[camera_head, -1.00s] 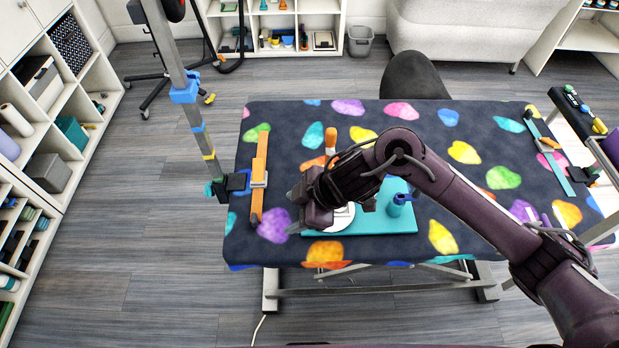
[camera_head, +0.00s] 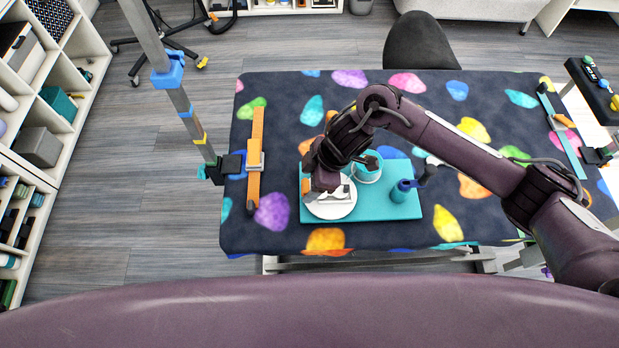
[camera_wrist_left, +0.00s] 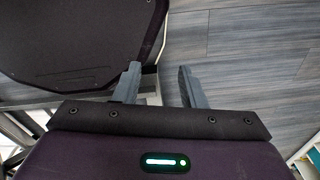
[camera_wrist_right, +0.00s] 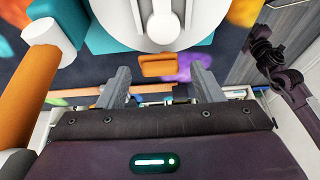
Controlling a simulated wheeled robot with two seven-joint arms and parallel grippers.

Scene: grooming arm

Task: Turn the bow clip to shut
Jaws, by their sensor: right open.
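A white round disc (camera_head: 330,206) lies on a teal board (camera_head: 385,212) on the table. A pale grey fitting, which I take to be the bow clip, is on the disc and partly hidden by my right gripper (camera_head: 318,188). In the right wrist view the disc (camera_wrist_right: 116,14) is at the top, with the grey fitting (camera_wrist_right: 161,28) across it. An orange tab (camera_wrist_right: 158,66) is at its near edge. The fingers of my right gripper (camera_wrist_right: 159,82) stand open on either side of the tab, apart from it. My left gripper (camera_wrist_left: 160,80) is open and empty over the floor.
A teal cup (camera_head: 367,170) and a blue-topped teal bottle (camera_head: 400,192) stand on the board close to my right arm. An orange bar (camera_head: 257,140) lies at the table's left, beside a grey post (camera_head: 185,100). A dark chair (camera_head: 422,42) is behind the table.

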